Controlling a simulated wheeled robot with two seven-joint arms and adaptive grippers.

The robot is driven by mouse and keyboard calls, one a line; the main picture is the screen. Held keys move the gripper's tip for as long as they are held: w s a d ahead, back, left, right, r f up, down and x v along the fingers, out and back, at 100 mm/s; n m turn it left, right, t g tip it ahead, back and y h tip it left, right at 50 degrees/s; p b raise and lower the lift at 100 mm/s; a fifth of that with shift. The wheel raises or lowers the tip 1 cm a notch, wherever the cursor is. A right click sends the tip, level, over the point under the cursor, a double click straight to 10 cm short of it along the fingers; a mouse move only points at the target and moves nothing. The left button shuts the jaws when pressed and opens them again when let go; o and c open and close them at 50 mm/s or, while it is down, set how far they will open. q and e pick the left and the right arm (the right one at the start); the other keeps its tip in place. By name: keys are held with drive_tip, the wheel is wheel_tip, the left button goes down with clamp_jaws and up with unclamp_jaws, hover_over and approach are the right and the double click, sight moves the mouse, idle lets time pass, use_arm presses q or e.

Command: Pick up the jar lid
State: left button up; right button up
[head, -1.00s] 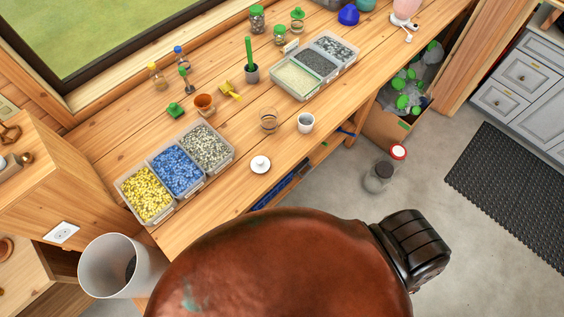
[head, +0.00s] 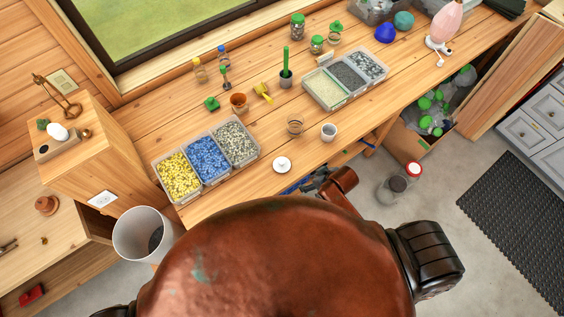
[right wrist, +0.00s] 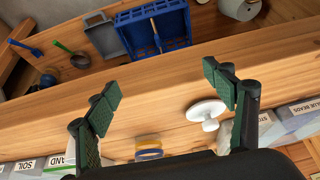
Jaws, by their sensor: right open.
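The white round jar lid (head: 282,164) with a small knob lies on the wooden worktop near its front edge, right of the bead trays. In the right wrist view the lid (right wrist: 206,110) shows close to the inner side of the right-hand finger. My right gripper (head: 308,183) is at the worktop's front edge, just right of and in front of the lid, partly hidden by my own body. In the right wrist view its green-padded fingers (right wrist: 165,98) are wide apart with nothing held between them. My left gripper is not in view.
A bin of yellow beads (head: 177,178) is at left. Below the front edge, a blue crate (right wrist: 155,28) shows. Bare worktop surrounds the lid.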

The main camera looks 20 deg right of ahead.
drive_tip(key=w+a+r+n+y, duration=0.1)
drive_tip(key=w+a+r+n, duration=0.15)
drive_tip(key=a+r, duration=0.3)
drive_tip(key=r+n+g+p, duration=0.2)
drive_tip(key=n, duration=0.2)
hover_over(283, 162)
drive_tip(key=s+d, duration=0.2)
drive_tip(key=d, duration=0.1)
drive_tip(key=shift+a+f+y, duration=0.2)
drive_tip(key=shift+a+y, duration=0.05)
drive_tip(key=shift+y, duration=0.15)
drive_tip(key=x, duration=0.6)
drive_tip(key=shift+w+a+f+p, duration=0.1)
drive_tip(key=shift+w+a+p, duration=0.25)
drive_tip(key=shift+p, duration=0.05)
drive_tip(key=shift+w+a+f, duration=0.15)
drive_tip(key=shift+f, duration=0.35)
drive_tip(key=shift+c, duration=0.6)
drive_tip(key=c, duration=0.9)
